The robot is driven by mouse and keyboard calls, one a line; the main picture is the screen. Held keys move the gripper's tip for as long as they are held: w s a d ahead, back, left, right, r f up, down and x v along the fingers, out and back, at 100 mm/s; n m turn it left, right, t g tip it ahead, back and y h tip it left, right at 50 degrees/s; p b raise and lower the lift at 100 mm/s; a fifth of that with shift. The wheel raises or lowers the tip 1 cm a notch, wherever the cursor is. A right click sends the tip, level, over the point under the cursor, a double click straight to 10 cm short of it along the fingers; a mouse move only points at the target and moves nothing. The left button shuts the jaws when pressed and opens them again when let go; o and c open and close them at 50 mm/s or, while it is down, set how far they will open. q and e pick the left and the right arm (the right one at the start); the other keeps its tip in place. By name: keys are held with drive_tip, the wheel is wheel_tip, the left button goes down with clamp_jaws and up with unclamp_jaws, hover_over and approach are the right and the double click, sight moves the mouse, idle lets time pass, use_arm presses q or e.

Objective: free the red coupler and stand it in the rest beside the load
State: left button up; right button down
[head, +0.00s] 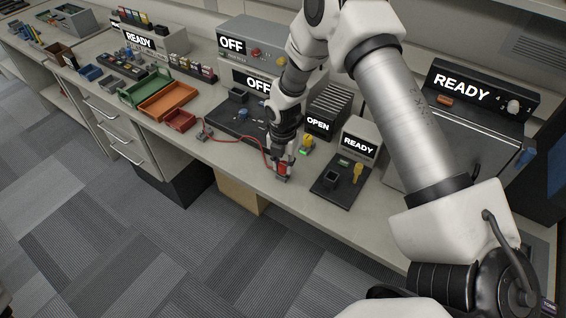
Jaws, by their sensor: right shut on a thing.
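My right gripper (281,176) points down at the front of the bench, low over its surface. It is shut on the red coupler (282,168), which is small and mostly covered by the fingers. A thin red cable (240,138) runs from the coupler's area left across the bench to a small red piece (206,129). The finned load (328,103) stands behind and right of the gripper, with a sign reading OPEN (318,125). A small yellow and green item (306,143) is in front of it. I cannot make out the rest clearly. My left gripper is out of view.
A black pad (340,187) with a yellow-handled piece lies right, before a READY box (361,142). A dark panel (232,122) lies left under OFF units. Green (146,88), orange (168,101) and red (179,120) trays stand farther left. My arm hides the right bench.

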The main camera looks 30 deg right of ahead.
drive_tip(key=shift+f, duration=0.35)
drive_tip(key=c, duration=0.8)
unclamp_jaws()
wheel_tip(320, 180, up, 12)
